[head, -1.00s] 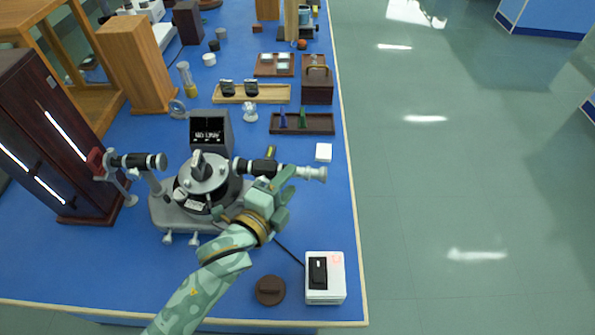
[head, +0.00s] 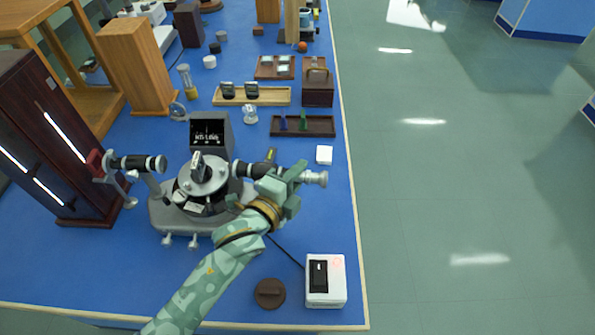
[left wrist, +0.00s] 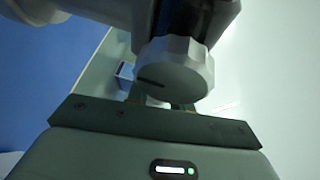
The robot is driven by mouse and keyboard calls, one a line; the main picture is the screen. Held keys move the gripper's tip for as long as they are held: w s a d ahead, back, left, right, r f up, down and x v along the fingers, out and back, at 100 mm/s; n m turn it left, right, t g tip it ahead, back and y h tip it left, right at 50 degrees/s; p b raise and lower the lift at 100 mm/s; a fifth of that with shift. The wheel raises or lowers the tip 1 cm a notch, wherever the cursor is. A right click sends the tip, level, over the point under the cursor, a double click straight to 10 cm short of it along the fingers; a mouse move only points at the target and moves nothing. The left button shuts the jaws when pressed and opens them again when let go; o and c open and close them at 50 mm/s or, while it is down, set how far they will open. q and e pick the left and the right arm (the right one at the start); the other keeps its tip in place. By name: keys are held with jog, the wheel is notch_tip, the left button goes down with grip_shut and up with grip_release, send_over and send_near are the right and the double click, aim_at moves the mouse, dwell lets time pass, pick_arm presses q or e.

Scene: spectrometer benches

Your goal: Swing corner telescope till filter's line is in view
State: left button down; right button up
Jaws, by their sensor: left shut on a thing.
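A spectrometer with a round grey table (head: 203,178) stands on the blue bench. Its black-and-white telescope (head: 316,178) points right from the table. Its collimator (head: 135,162) points left toward the dark lamp cabinet (head: 52,137). My left gripper (head: 287,184) is at the telescope's outer part and is shut on it; its fingers hide part of the tube. In the left wrist view, a white ribbed knob (left wrist: 176,70) with a dark mark sits right by the jaws. A grey display box (head: 209,133) behind the table shows small text I cannot read surely. My right gripper is out of view.
A dark tray (head: 318,130) holds blue and green pieces. A small white block (head: 324,154) lies behind the telescope's end. A white switch box (head: 325,288) and a brown round lid (head: 270,293) are near the front. The bench's right edge is close by.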

pick_arm(q)
jog(key=shift+s+a+r+p, duration=0.1)
jog(key=shift+s+r+p, duration=0.15)
jog(key=shift+s+p, duration=0.2)
jog(key=shift+s+f+m+g+h, duration=0.2)
jog(key=shift+f+m+g+h, duration=0.1)
jog(key=shift+h, duration=0.2)
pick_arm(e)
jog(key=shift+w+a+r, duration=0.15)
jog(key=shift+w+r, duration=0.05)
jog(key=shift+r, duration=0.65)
pick_arm(q)
jog(key=c, duration=1.2)
grip_release()
jog(key=shift+c, duration=0.2)
jog(key=p+v, duration=0.2)
jog(key=v, duration=1.4)
jog(key=shift+s, duration=0.2)
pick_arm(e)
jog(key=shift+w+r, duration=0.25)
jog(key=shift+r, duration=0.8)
pick_arm(q)
jog(key=shift+r, duration=0.1)
